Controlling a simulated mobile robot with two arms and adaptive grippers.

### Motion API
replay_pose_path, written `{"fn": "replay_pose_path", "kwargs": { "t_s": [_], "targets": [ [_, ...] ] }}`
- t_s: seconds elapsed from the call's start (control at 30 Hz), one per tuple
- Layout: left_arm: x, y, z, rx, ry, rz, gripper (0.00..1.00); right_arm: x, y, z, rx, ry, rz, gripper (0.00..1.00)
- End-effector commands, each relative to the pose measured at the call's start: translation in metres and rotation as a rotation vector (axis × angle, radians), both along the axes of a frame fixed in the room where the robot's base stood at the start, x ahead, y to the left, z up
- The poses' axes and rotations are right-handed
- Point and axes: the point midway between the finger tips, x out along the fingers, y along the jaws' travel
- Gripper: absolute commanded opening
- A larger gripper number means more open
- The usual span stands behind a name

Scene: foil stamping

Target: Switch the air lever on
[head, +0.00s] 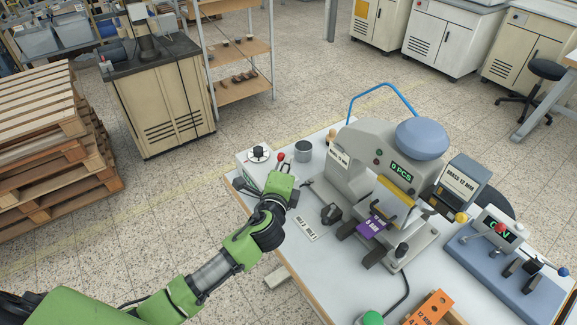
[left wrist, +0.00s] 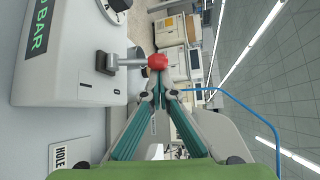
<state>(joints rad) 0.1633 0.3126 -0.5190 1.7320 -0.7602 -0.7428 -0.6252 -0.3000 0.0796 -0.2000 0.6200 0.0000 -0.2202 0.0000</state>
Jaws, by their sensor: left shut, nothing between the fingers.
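The air lever (head: 281,158) has a red ball knob and stands on a pale box (head: 246,168) at the table's left corner. In the left wrist view the lever (left wrist: 157,62) sticks out from the box face (left wrist: 70,75), beside a green display reading BAR, its number cut off. My left gripper (head: 285,170) is close beside the lever in the head view. In the left wrist view its teal fingers (left wrist: 164,95) are shut and empty, tips just below the red knob. I cannot tell whether they touch it. My right gripper is not in view.
A black knob (head: 259,153) on a white dial tops the box. A grey cup (head: 303,151) stands right of the lever. The large grey stamping press (head: 360,160) with its blue hose (head: 385,90) fills the table further right. Pallets (head: 45,140) lie on the floor at left.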

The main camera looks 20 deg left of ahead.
Motion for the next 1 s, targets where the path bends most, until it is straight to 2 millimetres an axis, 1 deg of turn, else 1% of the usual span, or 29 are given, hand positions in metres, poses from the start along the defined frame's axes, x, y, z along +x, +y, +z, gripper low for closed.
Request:
{"fn": "replay_pose_path", "kwargs": {
  "t_s": [0.03,0.17,0.3,0.4,0.53,0.6,0.63,0.7,1.0],
  "targets": [
    [-0.001,0.002,-0.005,-0.01,-0.013,0.002,0.0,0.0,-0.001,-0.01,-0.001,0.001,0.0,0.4],
    [-0.004,0.004,-0.007,-0.048,-0.061,0.003,0.0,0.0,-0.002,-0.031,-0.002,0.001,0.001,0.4],
    [-0.008,0.007,-0.009,-0.105,-0.134,0.003,0.0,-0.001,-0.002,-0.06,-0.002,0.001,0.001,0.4],
    [-0.011,0.01,-0.008,-0.151,-0.192,0.004,0.0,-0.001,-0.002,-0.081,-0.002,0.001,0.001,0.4],
    [-0.015,0.013,-0.005,-0.212,-0.268,0.006,0.0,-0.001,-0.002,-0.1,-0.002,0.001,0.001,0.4],
    [-0.018,0.015,-0.004,-0.243,-0.306,0.007,0.0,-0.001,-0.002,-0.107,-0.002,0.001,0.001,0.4],
    [-0.018,0.016,0.0,-0.237,-0.307,0.004,0.0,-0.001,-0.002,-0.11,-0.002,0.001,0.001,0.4],
    [-0.021,0.018,0.002,-0.235,-0.305,0.002,0.0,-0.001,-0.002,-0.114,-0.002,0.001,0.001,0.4],
    [-0.032,0.026,0.003,-0.234,-0.3,0.003,0.0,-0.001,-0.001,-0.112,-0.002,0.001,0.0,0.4]
  ]
}}
